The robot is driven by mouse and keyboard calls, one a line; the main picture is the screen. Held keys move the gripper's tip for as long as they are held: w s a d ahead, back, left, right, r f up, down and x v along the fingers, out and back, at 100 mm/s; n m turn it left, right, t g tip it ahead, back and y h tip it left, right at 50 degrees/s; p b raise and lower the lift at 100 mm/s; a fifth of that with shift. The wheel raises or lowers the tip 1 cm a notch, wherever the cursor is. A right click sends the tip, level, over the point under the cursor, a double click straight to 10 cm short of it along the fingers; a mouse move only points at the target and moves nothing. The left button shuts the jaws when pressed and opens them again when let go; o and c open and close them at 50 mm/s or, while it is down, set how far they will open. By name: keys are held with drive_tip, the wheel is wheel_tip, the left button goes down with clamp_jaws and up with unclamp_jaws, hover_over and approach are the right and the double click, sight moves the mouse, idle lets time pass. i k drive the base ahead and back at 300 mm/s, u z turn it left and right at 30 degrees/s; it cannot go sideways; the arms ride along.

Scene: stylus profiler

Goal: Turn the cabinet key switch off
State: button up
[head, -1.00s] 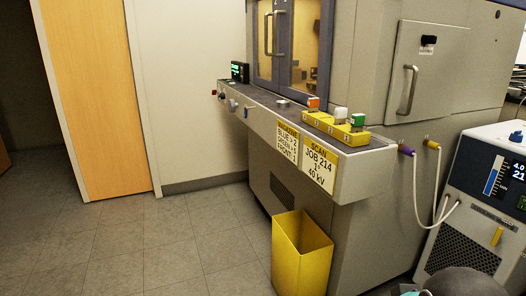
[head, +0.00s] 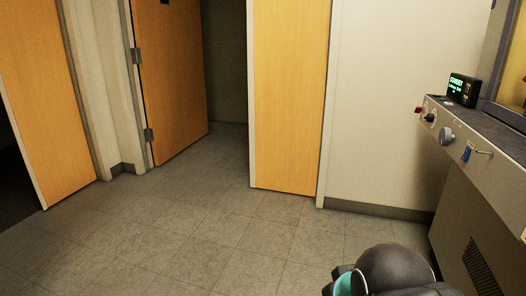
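The cabinet's grey control ledge (head: 473,170) runs along the right edge of the head view. On its front face, from far to near, are a small red control (head: 419,110), a black knob (head: 430,118), a round grey knob (head: 446,135) and a small blue piece (head: 466,154) by a thin metal lever (head: 483,152). Which of these is the key switch, and its position, is too small to tell. Part of my arm, dark and rounded with a teal band, shows at the bottom right. My gripper is not in view.
A small display with green text (head: 463,90) stands on the ledge. The tiled floor (head: 190,235) is clear left of the cabinet. Wooden doors (head: 168,80) and a pale wall (head: 385,120) stand behind. A dark vent (head: 486,268) is low on the cabinet.

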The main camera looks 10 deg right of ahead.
sight(418, 110)
drive_tip(key=z, duration=0.05)
drive_tip(key=i, duration=1.95)
drive_tip(key=z, duration=0.95)
drive_tip(key=i, duration=0.85)
drive_tip(key=z, duration=0.45)
